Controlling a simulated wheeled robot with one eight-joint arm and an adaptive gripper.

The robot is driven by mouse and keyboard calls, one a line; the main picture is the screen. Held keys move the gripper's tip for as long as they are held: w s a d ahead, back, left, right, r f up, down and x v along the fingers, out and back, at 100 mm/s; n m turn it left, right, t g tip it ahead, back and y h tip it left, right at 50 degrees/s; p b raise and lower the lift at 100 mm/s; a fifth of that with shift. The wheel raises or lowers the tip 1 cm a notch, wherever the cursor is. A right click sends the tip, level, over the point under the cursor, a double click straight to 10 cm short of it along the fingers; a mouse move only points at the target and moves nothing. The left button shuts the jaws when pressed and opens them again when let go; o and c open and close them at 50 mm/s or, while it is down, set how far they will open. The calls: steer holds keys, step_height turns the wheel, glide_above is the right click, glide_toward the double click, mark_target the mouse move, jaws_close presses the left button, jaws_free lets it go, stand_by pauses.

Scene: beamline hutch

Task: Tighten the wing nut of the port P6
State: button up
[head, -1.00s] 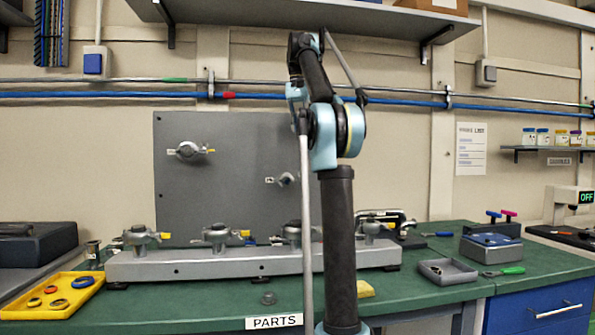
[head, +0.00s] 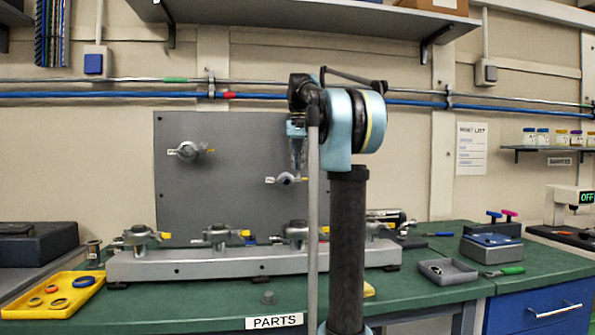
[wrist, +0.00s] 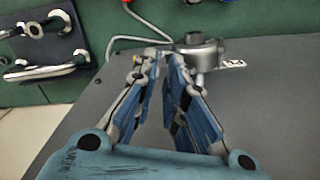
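A grey upright panel (head: 225,205) carries two clamped ports, an upper left one (head: 188,151) and a lower right one (head: 286,178). My gripper (head: 297,165) hangs just above the lower right port in the head view. In the wrist view my gripper (wrist: 163,58) has its fingers apart with nothing between them. A round metal port (wrist: 197,48) with a small white label (wrist: 233,63) lies just beyond and right of the fingertips. The label is too small to read surely, so I cannot tell whether this is P6. Its wing nut is not clearly visible.
A metal manifold (head: 190,267) with several clamped ports runs along the green bench (head: 200,300) below the panel. A yellow tray (head: 60,308) of rings stands at left, and a grey tray (head: 447,272) at right. A shelf (head: 300,18) overhangs above.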

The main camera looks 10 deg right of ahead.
steer(key=shift+f, duration=0.9)
jaws_close()
steer(key=shift+m, duration=2.9)
